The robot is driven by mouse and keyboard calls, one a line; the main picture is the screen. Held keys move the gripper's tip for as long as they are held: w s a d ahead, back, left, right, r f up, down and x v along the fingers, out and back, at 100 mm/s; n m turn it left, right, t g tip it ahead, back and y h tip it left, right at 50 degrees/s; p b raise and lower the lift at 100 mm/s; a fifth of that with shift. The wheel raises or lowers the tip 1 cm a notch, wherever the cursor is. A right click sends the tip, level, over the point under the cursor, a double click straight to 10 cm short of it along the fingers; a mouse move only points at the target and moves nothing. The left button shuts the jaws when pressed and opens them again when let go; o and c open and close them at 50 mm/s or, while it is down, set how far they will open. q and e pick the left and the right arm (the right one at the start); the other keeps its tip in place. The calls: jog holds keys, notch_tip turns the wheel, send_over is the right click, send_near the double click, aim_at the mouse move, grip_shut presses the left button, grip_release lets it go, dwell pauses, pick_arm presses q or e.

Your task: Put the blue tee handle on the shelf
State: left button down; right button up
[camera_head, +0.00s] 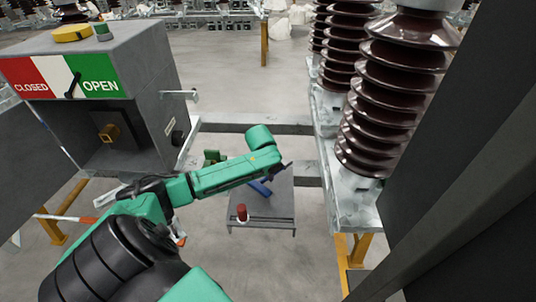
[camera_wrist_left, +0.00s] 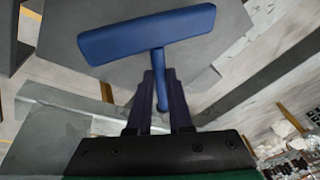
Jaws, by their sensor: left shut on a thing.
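The blue tee handle (camera_wrist_left: 147,33) fills the top of the left wrist view, its crossbar tilted and its stem running down between my fingers. In the head view it is a small blue piece (camera_head: 260,187) partly hidden by my gripper. My left gripper (camera_head: 277,178) is shut on the stem; its dark fingers (camera_wrist_left: 160,76) show on both sides of it. In the head view, the handle appears over a grey flat shelf (camera_head: 268,210); I cannot tell whether it touches. My right gripper is not in view.
A red and white knob-like piece (camera_head: 242,212) stands at the shelf's front left. A grey cabinet (camera_head: 160,85) marked CLOSED and OPEN is at left, its front open. Brown ribbed insulators (camera_head: 385,95) stand at right. A green piece (camera_head: 212,157) sits behind my forearm.

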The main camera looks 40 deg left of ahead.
aim_at(267, 179)
pick_arm(q)
jog(key=f, duration=0.3)
jog(key=shift+s+a+f, duration=0.1)
jog(key=shift+a+f, duration=0.1)
jog(key=shift+f, duration=0.2)
jog(key=c, duration=0.8)
grip_release()
jog(key=shift+d, duration=0.1)
jog(key=shift+r, duration=0.2)
jog(key=shift+s+r, duration=0.1)
jog(key=shift+r, duration=0.25)
jog(key=v, duration=1.1)
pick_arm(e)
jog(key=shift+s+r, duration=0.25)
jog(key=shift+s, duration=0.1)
